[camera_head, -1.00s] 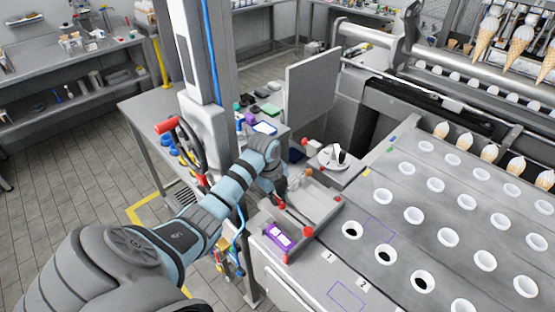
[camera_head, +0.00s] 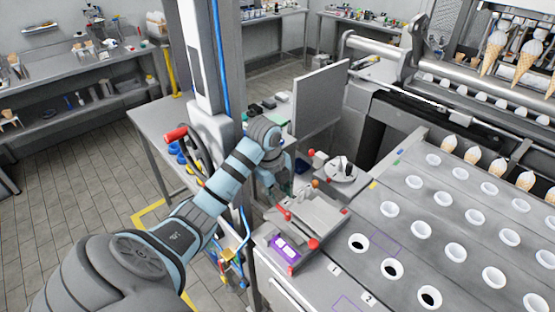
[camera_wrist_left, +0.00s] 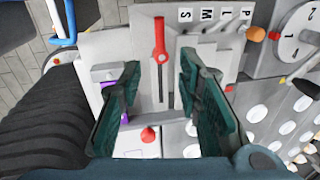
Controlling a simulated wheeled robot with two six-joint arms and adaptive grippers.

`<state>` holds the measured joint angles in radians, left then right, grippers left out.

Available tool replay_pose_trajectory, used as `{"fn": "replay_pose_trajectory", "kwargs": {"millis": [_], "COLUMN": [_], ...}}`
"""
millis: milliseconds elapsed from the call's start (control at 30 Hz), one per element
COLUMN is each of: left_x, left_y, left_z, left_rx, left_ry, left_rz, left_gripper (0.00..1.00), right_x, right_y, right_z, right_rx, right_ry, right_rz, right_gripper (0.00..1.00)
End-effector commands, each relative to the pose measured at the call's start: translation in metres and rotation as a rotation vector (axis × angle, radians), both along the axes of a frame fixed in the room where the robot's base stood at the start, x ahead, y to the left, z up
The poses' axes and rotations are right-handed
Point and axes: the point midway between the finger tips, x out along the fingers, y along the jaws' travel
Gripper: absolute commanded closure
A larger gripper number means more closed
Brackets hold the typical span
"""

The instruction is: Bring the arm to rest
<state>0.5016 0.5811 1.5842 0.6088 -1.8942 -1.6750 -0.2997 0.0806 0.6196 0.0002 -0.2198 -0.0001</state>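My left arm comes in from the left in the head view. Its gripper (camera_head: 281,188) hangs above the far left part of a grey control panel (camera_head: 318,212), close to a red lever (camera_head: 298,228). In the left wrist view the two green fingers of the left gripper (camera_wrist_left: 160,64) stand apart with nothing held. Between and beyond them the red lever (camera_wrist_left: 160,45) lies over a dark slot in the panel (camera_wrist_left: 140,30); I see no contact with it. My right gripper is not in view.
A purple-screened device (camera_head: 285,248) sits at the panel's near corner. A round dial (camera_head: 341,168) stands behind the panel. A counter (camera_head: 430,185) with rows of white cups spreads to the right.

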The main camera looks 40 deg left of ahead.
Motion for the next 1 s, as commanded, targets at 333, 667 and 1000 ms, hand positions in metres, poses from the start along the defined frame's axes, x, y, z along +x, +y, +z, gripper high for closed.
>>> {"fn": "replay_pose_trajectory", "kwargs": {"millis": [333, 667, 1000], "left_x": [-0.009, -0.008, 0.054], "left_y": [0.001, 0.001, -0.071], "left_z": [0.040, 0.039, 0.029], "left_rx": [-0.001, -0.001, -0.198], "left_ry": [0.002, 0.001, -0.203], "left_rz": [0.000, 0.000, 0.206], "left_gripper": [0.69, 0.69, 0.69], "right_x": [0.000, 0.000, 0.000], "right_y": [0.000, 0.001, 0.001], "right_z": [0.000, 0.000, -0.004], "right_rx": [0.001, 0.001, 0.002], "right_ry": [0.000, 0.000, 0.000], "right_rz": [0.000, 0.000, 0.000], "right_gripper": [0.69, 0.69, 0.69]}}
